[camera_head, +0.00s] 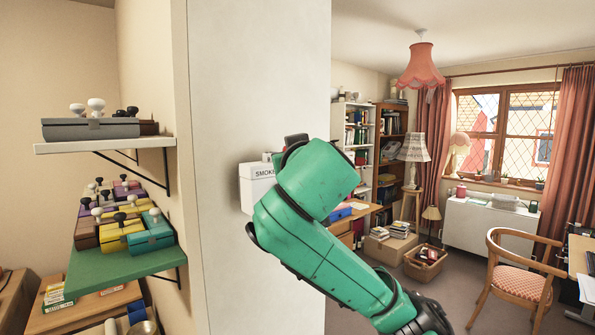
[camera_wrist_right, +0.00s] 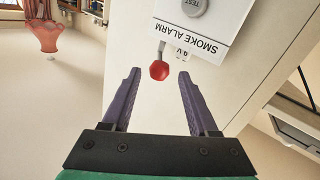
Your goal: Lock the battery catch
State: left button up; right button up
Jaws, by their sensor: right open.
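A white smoke alarm (camera_head: 256,186) is fixed to the pale wall pillar in the head view, partly hidden behind my green right arm. It also shows upside down in the right wrist view (camera_wrist_right: 206,28), with a round TEST button (camera_wrist_right: 194,6). A red ball knob (camera_wrist_right: 159,70) on a short grey stem sticks out of its edge beside a "9 V" mark; I take this as the battery catch. My right gripper (camera_wrist_right: 159,75) is open, its two purple fingertips on either side of the knob with gaps showing. Its jaws are hidden in the head view. My left gripper is not visible.
The pillar (camera_head: 262,70) is flat and bare around the alarm. Left of it, a white shelf (camera_head: 90,146) and a green shelf (camera_head: 110,272) hold small boxes with knobs. A chair (camera_head: 522,270), bookcases and a basket (camera_head: 426,262) stand in the room at right.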

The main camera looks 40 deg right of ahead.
jog(key=v, duration=0.8)
jog(key=shift+p, duration=0.4)
